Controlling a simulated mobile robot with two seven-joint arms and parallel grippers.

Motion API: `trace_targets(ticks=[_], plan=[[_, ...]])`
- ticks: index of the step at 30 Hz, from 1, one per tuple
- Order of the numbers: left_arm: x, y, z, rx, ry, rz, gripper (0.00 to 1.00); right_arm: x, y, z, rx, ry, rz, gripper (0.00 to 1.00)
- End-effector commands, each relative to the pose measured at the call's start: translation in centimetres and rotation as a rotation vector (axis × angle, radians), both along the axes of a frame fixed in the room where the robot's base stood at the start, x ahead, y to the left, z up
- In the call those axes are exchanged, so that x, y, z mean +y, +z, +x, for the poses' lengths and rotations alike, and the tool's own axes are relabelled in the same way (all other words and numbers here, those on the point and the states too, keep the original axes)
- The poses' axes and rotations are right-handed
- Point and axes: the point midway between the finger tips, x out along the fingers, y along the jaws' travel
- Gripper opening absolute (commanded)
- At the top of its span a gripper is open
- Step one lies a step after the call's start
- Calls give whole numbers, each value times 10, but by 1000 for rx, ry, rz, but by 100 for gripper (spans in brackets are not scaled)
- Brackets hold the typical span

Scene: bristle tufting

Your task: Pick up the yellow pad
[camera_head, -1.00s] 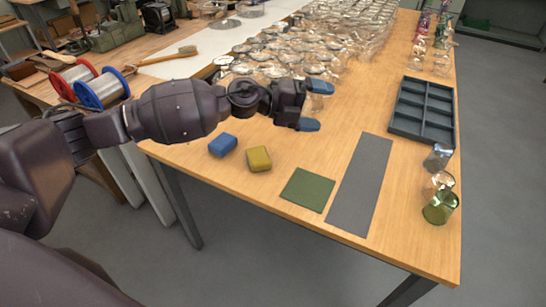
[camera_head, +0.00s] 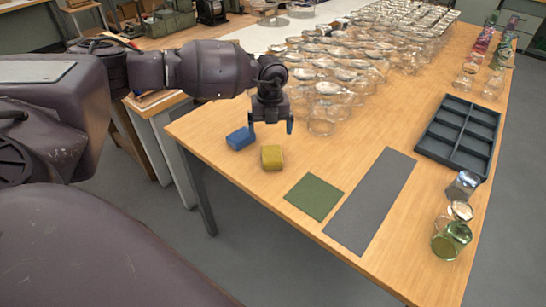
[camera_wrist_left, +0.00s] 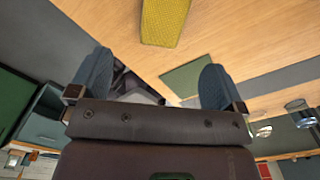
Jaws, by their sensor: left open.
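The yellow pad (camera_head: 272,157) lies on the wooden table near its front left edge, right of a blue pad (camera_head: 240,138). My left gripper (camera_head: 271,128) points down above and slightly behind the yellow pad, with its two blue fingers apart and nothing between them. In the left wrist view the yellow pad (camera_wrist_left: 165,22) shows at the top, ahead of the open fingers (camera_wrist_left: 155,88) and apart from them. My right gripper is in neither view.
A green square mat (camera_head: 314,197) and a long grey mat (camera_head: 370,201) lie right of the pads. Many clear glasses (camera_head: 335,70) stand behind the gripper. A dark compartment tray (camera_head: 460,135) and a green glass (camera_head: 451,238) are at the right.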

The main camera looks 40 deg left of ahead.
Motion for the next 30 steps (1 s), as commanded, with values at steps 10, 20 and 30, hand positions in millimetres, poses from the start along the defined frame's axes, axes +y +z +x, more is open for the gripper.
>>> trace_targets(ticks=[10,20,30], plan=[[-1,-47,0,4,-3,-3,96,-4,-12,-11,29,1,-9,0],[-1,-71,2,3,-4,-4,96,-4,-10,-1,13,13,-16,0],[0,-107,4,1,-4,-5,96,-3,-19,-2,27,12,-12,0]])
